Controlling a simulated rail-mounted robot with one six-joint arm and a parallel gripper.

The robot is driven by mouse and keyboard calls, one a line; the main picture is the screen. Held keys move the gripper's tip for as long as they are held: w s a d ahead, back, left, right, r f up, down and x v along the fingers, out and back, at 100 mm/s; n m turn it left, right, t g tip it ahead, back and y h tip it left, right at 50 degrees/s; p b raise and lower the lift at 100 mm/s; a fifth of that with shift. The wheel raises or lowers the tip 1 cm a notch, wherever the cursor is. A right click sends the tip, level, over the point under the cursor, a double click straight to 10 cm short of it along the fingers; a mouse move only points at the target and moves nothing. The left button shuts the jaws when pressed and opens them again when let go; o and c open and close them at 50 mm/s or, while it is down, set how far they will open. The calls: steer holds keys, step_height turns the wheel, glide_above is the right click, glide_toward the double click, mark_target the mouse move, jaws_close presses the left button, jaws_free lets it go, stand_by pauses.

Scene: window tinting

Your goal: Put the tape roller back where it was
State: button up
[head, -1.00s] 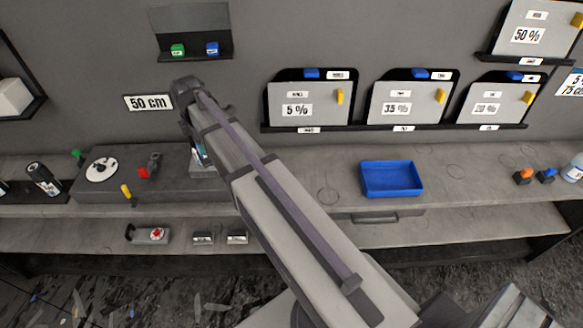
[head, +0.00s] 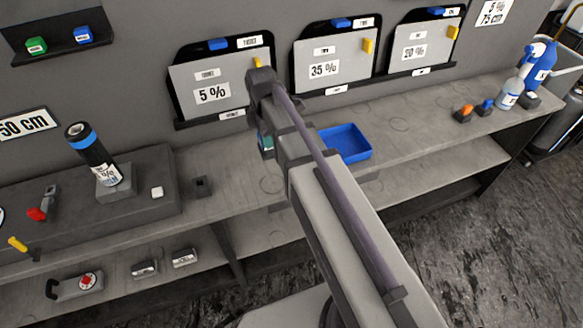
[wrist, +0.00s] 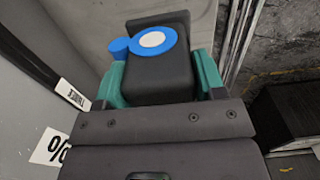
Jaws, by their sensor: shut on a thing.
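My gripper (wrist: 158,78) has teal fingers on both sides of a black block with a blue disc and white centre; this looks like the tape roller (wrist: 160,92). Its lower part is hidden by my wrist. In the head view my gripper (head: 266,146) is mostly behind my arm, above the counter, left of the blue tray (head: 346,142). The held thing cannot be made out there.
Panels marked 5 % (head: 212,93) and 35 % (head: 324,70) hang behind. Orange and blue-topped pieces (head: 463,114) stand right. Counter between is mostly clear.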

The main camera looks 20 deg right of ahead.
steer(key=f+b, duration=0.6)
steer(key=shift+a+f+b, duration=0.3)
steer(key=shift+f+b, duration=1.95)
steer(key=o, duration=1)
steer(key=shift+r, duration=0.1)
step_height(320, 180, up, 13)
steer(key=p, duration=1.3)
steer(key=shift+f, duration=0.25)
